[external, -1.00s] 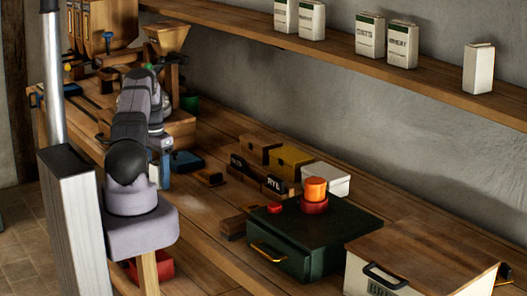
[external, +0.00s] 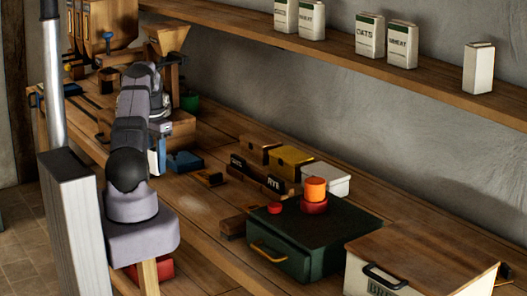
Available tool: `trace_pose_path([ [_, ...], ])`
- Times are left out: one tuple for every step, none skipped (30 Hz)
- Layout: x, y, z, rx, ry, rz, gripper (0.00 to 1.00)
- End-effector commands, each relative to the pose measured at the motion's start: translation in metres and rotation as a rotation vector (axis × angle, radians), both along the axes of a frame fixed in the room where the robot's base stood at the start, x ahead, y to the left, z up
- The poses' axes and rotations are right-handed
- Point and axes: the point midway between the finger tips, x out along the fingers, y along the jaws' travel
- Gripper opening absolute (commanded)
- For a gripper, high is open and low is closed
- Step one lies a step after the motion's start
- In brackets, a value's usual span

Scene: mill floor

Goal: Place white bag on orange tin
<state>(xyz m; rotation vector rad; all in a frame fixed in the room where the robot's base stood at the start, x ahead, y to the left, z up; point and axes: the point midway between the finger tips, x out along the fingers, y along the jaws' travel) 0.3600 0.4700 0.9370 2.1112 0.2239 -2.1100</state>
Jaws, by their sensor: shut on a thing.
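The orange tin (external: 315,186) stands upright on a dark red round piece on top of the green box, right of centre. My gripper (external: 157,140) points down over the bench at left, well away from the tin and largely hidden behind my own arm. It is shut on a pale, blue-edged thing, which I take to be the white bag (external: 153,162); only a narrow strip of it shows beside the arm.
The green box (external: 340,237) has a red knob and a brass handle. A white box (external: 327,180), a yellow box (external: 290,160) and dark labelled blocks (external: 257,174) stand close behind and left of the tin. A wooden-lidded bin (external: 420,258) is at front right. Several white packets (external: 403,44) line the shelf.

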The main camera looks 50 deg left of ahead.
Motion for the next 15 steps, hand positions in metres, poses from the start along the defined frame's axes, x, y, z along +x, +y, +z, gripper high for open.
trace_pose_path([
  [0.001,0.001,0.008,0.005,-0.003,0.000,0.10],
  [0.001,0.001,0.013,0.004,-0.002,0.000,0.10],
  [0.001,0.001,0.019,0.004,-0.002,0.000,0.10],
  [0.000,0.001,0.024,0.004,-0.002,0.000,0.10],
  [0.000,0.001,0.028,0.004,-0.002,0.000,0.10],
  [0.000,0.001,0.034,0.002,-0.002,0.000,0.10],
  [0.000,0.001,0.037,0.002,-0.002,0.000,0.10],
  [0.000,0.001,0.040,0.002,-0.002,0.000,0.10],
  [0.000,0.001,0.044,0.001,-0.001,0.000,0.10],
  [0.000,0.000,0.046,0.001,-0.001,0.000,0.10],
  [0.000,0.000,0.048,0.001,-0.001,0.000,0.10],
  [0.000,0.000,0.050,0.001,0.000,0.000,0.10],
  [0.000,0.000,0.051,0.000,0.000,0.000,0.10],
  [0.000,0.000,0.052,-0.001,0.001,0.000,0.10],
  [0.000,0.000,0.052,-0.001,0.001,0.000,0.10],
])
